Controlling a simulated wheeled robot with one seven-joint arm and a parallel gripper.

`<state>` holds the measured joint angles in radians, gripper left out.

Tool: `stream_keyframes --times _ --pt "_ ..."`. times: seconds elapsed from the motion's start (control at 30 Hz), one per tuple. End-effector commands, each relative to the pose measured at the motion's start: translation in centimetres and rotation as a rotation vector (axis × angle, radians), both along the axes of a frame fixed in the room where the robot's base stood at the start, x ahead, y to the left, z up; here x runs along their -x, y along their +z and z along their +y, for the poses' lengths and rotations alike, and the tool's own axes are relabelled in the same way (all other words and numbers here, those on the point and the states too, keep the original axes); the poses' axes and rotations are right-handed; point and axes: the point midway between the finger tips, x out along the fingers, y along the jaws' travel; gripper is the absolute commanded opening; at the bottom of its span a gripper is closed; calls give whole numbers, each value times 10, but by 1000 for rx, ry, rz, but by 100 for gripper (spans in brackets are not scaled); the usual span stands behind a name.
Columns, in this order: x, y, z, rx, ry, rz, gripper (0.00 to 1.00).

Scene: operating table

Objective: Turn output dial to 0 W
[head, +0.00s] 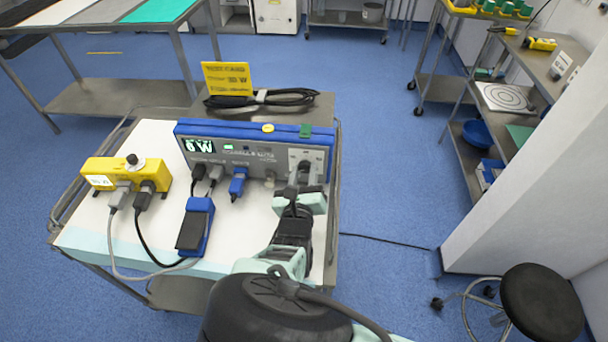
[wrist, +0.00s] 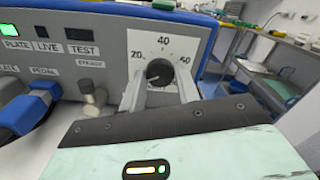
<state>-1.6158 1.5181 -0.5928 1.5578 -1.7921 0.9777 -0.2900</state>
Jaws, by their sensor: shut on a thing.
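The output dial (wrist: 158,72) is a dark round knob on a white scale plate marked 20, 40 and 60, at the right end of the generator's grey front. My gripper (wrist: 160,86) has one finger on each side of the dial and is shut on it. A pale line on the knob seems to point to the lower left. In the head view, the blue and grey generator (head: 255,150) stands on the cart, and its green display (head: 199,145) reads 0 W. My gripper (head: 304,180) hides most of the dial there.
A yellow tester box (head: 125,175) with plugged cables stands at the left of the cart (head: 150,132). A blue pedal (head: 195,228) lies in front of the generator. A yellow test card (head: 227,77) and coiled black cable (head: 262,98) are behind. Plugs (wrist: 35,105) sit left of the dial.

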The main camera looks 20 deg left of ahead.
Motion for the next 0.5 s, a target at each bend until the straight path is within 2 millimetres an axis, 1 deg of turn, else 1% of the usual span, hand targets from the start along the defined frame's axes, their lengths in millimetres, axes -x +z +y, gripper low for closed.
stream_keyframes --times 0.2,0.5 --pt "0 -1 0 158 0 -38 9" --pt "1 -1 0 292 1 -68 9"
